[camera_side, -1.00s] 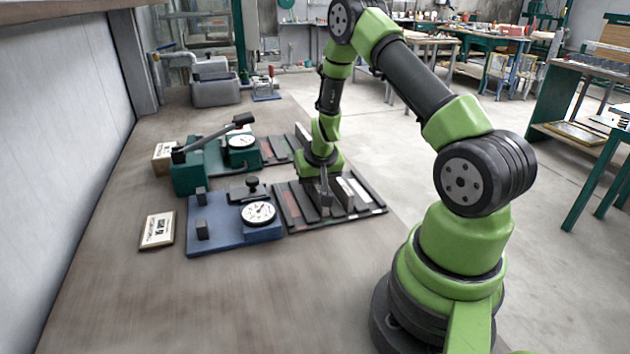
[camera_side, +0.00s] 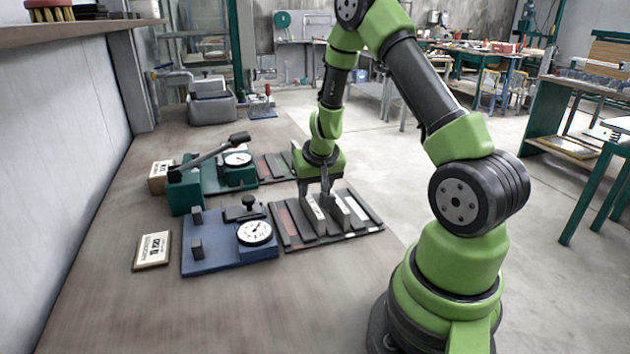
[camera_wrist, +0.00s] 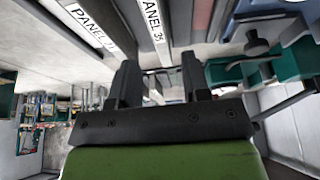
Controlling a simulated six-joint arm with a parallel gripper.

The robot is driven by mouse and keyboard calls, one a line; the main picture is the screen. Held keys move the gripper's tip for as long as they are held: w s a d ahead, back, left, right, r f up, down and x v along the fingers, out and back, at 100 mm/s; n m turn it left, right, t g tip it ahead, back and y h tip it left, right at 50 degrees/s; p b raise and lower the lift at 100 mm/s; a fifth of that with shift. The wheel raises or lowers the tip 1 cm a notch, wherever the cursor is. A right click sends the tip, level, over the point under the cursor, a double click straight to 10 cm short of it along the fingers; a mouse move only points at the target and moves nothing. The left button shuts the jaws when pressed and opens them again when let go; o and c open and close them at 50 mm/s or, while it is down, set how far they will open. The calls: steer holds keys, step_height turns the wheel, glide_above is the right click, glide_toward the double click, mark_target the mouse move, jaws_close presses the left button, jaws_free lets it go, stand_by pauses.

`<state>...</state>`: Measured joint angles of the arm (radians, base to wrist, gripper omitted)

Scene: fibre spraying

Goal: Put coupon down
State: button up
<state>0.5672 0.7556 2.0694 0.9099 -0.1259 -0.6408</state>
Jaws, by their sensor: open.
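Two dark coupons with white labels stand on edge in the slotted rack (camera_side: 363,225): the left coupon (camera_side: 314,217) and the right coupon (camera_side: 353,209), which has another dark plate close beside it. My gripper (camera_side: 326,188) is just above the left coupon, fingers pointing down. In the wrist view my gripper (camera_wrist: 160,82) is open, fingers apart. A plate labelled "PANEL 35" (camera_wrist: 153,20) shows beyond and between the fingers, and another "PANEL" plate (camera_wrist: 95,25) is to its left. I see nothing clamped between the fingers.
A blue base with a dial gauge (camera_side: 210,258) sits left of the rack. A green lever device (camera_side: 187,195) stands behind it, with a second rack (camera_side: 272,168) beside it. A label plate (camera_side: 152,250) lies further left. The front of the table is clear.

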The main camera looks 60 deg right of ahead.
steer(key=shift+v, duration=0.9)
steer(key=w+a+r+n+t+y, duration=0.2)
steer(key=a+r+n+t+y, duration=0.15)
steer(key=a+r, duration=0.95)
steer(key=s+a+r+y, duration=0.1)
steer(key=s+a+r, duration=0.3)
steer(key=s, duration=0.3)
steer(key=s+a+r+n, duration=0.1)
steer(key=s+a+r, duration=0.3)
steer(key=s, duration=0.4)
steer(key=shift+s+a+y, duration=0.2)
steer(key=shift+a+y, duration=0.15)
steer(key=shift+a, duration=0.05)
steer(key=shift+n+t, duration=0.25)
